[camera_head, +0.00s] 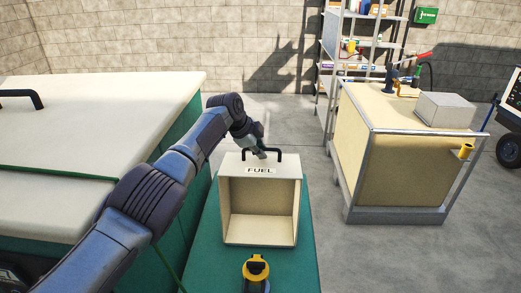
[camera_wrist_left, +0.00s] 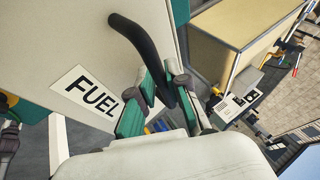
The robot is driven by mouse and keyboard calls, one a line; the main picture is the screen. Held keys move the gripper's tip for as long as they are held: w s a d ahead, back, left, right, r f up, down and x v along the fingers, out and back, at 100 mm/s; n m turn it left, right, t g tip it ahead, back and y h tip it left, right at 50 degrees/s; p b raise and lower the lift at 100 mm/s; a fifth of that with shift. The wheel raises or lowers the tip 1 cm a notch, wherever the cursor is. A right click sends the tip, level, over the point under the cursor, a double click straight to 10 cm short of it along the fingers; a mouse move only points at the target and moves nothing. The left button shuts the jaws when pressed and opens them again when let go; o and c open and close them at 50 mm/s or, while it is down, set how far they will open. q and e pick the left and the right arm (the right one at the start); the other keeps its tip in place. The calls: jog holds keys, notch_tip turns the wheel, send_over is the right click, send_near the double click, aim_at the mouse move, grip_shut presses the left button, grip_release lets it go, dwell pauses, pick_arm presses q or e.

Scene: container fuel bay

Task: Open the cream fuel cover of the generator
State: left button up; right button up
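The cream fuel cover (camera_head: 290,170), labelled FUEL, stands at the top of a cream open-fronted box (camera_head: 231,240) on the green deck. The box's empty-looking interior shows below the label. The cover's black handle (camera_head: 278,151) is on its top edge. My left gripper (camera_head: 261,152) reaches it from behind and left. In the left wrist view the cover (camera_wrist_left: 70,40) is close, with its handle (camera_wrist_left: 135,35) running between the fingers of my left gripper (camera_wrist_left: 164,75). The fingers look closed on the handle, though their contact is partly hidden. My right gripper is not in view.
A yellow-and-black fitting (camera_head: 256,267) stands in front of the box. The large cream generator top (camera_head: 100,110) fills the left. A cream cart (camera_head: 395,165) with a metal rail stands right, a shelf (camera_head: 335,50) behind it. Grey floor between is clear.

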pick_arm(q)
jog(key=shift+o, duration=1.4)
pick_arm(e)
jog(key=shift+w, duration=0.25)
pick_arm(q)
jog(key=shift+r, duration=0.2)
notch_tip(320, 180, up, 10)
jog(key=shift+f, duration=0.15)
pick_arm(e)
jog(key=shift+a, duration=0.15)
